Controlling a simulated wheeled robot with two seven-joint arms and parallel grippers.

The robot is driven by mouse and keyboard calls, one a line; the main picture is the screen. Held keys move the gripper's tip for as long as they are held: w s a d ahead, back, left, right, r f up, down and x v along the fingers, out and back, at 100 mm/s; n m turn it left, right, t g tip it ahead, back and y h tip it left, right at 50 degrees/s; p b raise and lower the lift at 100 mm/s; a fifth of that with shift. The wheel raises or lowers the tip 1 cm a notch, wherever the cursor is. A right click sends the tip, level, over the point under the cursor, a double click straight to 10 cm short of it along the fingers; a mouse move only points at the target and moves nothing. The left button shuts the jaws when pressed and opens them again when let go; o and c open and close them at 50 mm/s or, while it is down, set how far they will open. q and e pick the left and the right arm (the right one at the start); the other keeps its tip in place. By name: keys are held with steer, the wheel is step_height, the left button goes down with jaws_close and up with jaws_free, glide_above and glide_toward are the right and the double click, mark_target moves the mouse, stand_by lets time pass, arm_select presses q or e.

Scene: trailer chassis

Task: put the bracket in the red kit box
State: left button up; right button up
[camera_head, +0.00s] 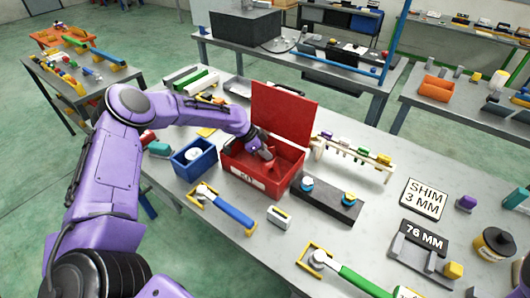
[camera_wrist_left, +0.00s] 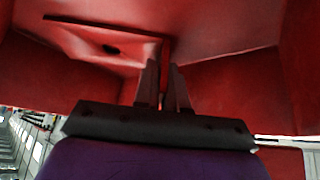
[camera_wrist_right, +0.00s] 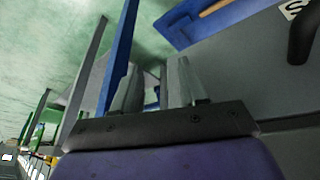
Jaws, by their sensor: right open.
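The red kit box (camera_head: 262,176) stands on the table with its lid raised at the back. My left gripper (camera_head: 262,146) reaches down inside it. The bracket (camera_head: 267,154) looks red and shows only in small part there. In the left wrist view the bracket (camera_wrist_left: 105,47) is a flat plate with a dark hole, inside the red walls. My left gripper (camera_wrist_left: 165,72) has its fingers close together at the plate's near edge, seemingly on its thin flange. My right gripper (camera_wrist_right: 155,80) is open and empty in the right wrist view; it is not seen in the head view.
A blue bin (camera_head: 194,160) stands left of the box and a dark block with knobs (camera_head: 328,199) right of it. A blue-handled tool (camera_head: 228,208) lies in front. A cream rack (camera_head: 352,150) stands behind right. Bare table shows between the front items.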

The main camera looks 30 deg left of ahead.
arm_select(q)
steer(key=o, duration=0.4)
steer(key=shift+w+d+f, duration=0.1)
steer(key=shift+w+f, duration=0.05)
steer(key=shift+w, duration=0.1)
steer(key=shift+s, duration=0.15)
steer(key=shift+r+p, duration=0.35)
steer(key=shift+r, duration=0.1)
steer(key=b+v, duration=0.1)
steer(key=v, duration=1.1)
steer(key=shift+b, duration=0.35)
